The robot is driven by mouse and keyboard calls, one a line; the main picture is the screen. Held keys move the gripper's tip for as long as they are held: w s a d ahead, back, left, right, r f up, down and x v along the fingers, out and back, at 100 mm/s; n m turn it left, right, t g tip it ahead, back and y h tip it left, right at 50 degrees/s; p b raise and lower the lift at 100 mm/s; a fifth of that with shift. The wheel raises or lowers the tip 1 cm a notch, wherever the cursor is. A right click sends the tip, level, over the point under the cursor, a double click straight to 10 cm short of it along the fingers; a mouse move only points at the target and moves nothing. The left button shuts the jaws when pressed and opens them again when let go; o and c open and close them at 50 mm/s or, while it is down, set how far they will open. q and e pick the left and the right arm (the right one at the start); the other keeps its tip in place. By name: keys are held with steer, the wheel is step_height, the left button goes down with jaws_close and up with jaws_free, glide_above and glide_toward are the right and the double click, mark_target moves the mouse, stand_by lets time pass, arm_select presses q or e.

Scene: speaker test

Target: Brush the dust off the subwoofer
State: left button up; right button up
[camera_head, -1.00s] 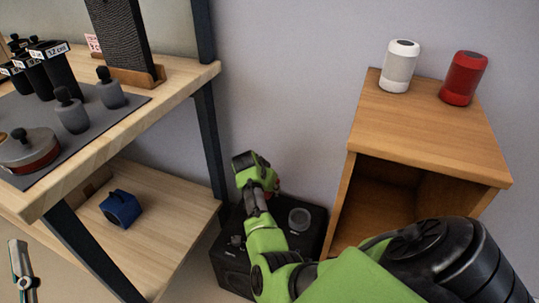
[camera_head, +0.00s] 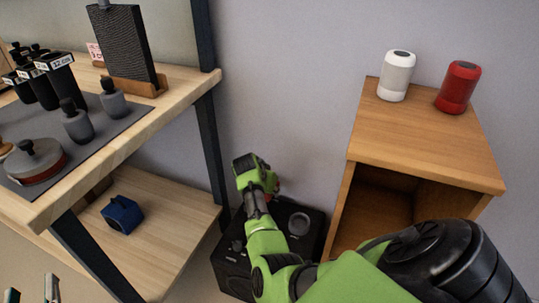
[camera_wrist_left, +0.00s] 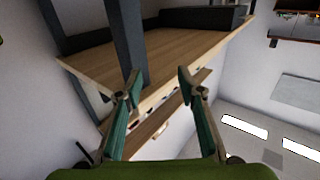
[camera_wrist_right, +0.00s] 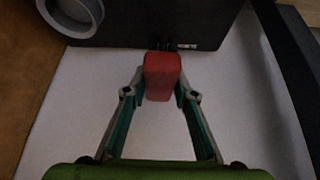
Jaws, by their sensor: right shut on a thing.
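The subwoofer (camera_head: 232,270) is a black box on the floor between the shelf unit and the wooden cabinet, partly hidden by my right arm. Its dark side and a grey ring show in the right wrist view (camera_wrist_right: 125,25). My right gripper (camera_wrist_right: 162,92) is shut on a red brush handle (camera_wrist_right: 163,72). Dark bristles show at its far end, close to the subwoofer; I cannot tell whether they touch. In the head view, only a bit of red shows beside my right wrist. No dust can be made out. My left gripper (camera_head: 32,290) is open and empty at the lower left.
The wooden cabinet (camera_head: 420,140) stands right of the subwoofer, with a white speaker (camera_head: 396,76) and a red speaker (camera_head: 458,87) on top. The shelf unit (camera_head: 150,125) at left bears weights and a tall dark panel; a blue box (camera_head: 122,214) sits on its lower shelf.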

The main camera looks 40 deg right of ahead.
steer(key=shift+r+p, duration=0.35)
steer(key=shift+r, duration=0.05)
arm_select(q)
step_height(320, 180, down, 7)
steer(key=s+a+g+y, duration=0.1)
steer(key=g, duration=0.2)
steer(key=shift+s+a+g, duration=0.15)
steer(key=shift+a+g, duration=0.15)
steer(key=shift+a, duration=0.1)
arm_select(e)
steer(key=shift+r, duration=0.25)
arm_select(q)
steer(key=shift+r, duration=0.1)
